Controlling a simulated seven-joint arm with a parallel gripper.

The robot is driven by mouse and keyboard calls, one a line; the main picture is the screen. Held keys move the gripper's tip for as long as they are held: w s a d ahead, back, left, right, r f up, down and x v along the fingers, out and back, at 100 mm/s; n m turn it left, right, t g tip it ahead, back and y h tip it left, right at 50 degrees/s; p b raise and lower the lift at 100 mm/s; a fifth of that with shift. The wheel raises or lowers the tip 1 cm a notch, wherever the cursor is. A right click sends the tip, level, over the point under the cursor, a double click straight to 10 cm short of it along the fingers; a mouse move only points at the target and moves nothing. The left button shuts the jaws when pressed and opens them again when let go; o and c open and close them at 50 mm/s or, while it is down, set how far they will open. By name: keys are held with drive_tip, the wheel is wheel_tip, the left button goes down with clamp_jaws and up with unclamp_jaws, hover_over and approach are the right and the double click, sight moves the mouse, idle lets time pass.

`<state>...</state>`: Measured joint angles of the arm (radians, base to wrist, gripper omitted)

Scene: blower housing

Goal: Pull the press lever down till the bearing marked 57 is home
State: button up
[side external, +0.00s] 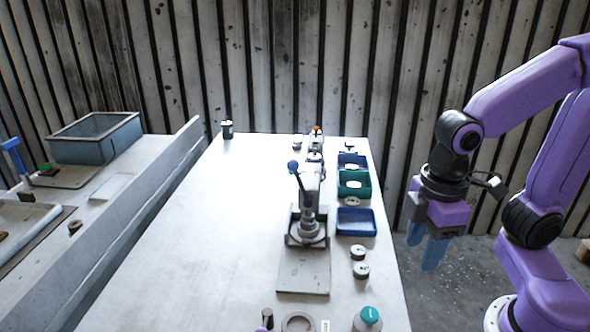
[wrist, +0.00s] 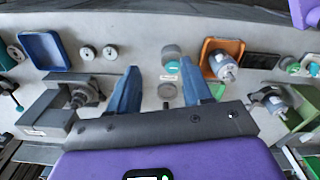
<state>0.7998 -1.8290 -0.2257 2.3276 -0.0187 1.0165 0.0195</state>
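The grey press (side external: 308,212) stands on the white table. Its lever (side external: 300,183) ends in a blue ball knob (side external: 293,167) and points up, tilted to the left. A round part lies under the ram; I cannot tell whether it is the bearing marked 57, as no marking is readable. The press appears to be at the left in the wrist view (wrist: 84,95). My gripper (side external: 425,248) hangs beyond the table's right edge, well apart from the press. Its blue fingers (wrist: 160,92) are spread, with nothing held between them.
Blue and green bins (side external: 354,184) and a nearer blue bin (side external: 356,221) line the press's right side. Small round parts (side external: 360,270) and a teal-capped bottle (side external: 368,318) stand toward the front. The table left of the press is clear. A grey crate (side external: 95,137) stands far left.

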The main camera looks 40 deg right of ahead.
drive_tip(key=w+a+r+m, duration=0.1)
drive_tip(key=w+a+r, duration=0.15)
drive_tip(key=w, duration=0.35)
drive_tip(key=w+a+r+m+h, duration=0.1)
drive_tip(key=w+a+r+m, duration=0.1)
drive_tip(key=w+r, duration=0.25)
drive_tip(key=w+a+r+m, duration=0.1)
drive_tip(key=w+a+r, duration=0.2)
drive_tip(key=w, duration=0.4)
drive_tip(key=m+h, duration=0.1)
drive_tip(key=m, duration=0.4)
approach(295, 167)
drive_tip(key=d+f, duration=0.1)
drive_tip(key=f, duration=0.7)
drive_tip(key=w+d+f, duration=0.1)
drive_tip(key=f, duration=0.3)
drive_tip(key=shift+d+f, duration=0.2)
drive_tip(key=shift+d, duration=0.1)
clamp_jaws()
